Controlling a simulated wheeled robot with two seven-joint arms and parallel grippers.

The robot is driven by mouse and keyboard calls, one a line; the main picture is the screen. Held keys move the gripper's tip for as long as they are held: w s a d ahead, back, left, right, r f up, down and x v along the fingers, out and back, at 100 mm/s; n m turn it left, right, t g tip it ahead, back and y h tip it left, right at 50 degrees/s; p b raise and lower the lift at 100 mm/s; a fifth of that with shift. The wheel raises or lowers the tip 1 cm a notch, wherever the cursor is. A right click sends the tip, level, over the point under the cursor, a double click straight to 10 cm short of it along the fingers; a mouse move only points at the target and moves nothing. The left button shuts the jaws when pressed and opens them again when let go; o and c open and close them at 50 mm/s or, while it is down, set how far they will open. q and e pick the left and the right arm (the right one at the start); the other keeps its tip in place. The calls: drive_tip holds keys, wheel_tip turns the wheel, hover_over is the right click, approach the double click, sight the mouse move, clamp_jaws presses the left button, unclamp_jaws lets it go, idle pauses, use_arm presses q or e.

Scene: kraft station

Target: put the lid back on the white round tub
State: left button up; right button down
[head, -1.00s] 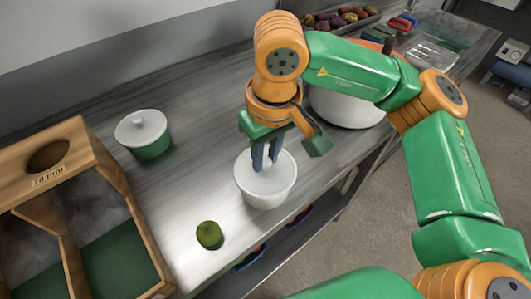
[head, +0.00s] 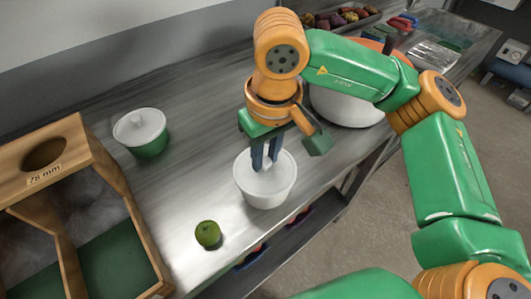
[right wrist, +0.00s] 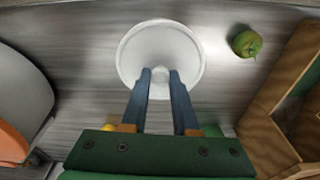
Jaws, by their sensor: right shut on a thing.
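The white round tub (head: 265,192) stands on the steel counter, below my right gripper (head: 265,165). My right gripper points down with its blue fingers at the tub's top, shut on the small knob of the white lid (right wrist: 160,48). The lid lies across the tub's mouth in the right wrist view, with the fingertips (right wrist: 161,80) on either side of its knob. Whether the lid rests fully on the rim or is just above it, I cannot tell. My left gripper is not in view.
A green lime-like fruit (head: 208,234) lies near the front edge. A wooden frame (head: 75,138) is at the left. A large white pot (head: 345,108) is behind my right arm.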

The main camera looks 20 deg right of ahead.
drive_tip(key=shift+c, duration=0.6)
unclamp_jaws()
wheel_tip(320, 180, up, 7)
drive_tip(key=p, duration=0.5)
drive_tip(key=shift+p, duration=0.35)
drive_tip(key=shift+c, duration=0.4)
clamp_jaws()
drive_tip(key=shift+f, duration=0.1)
idle(0.8)
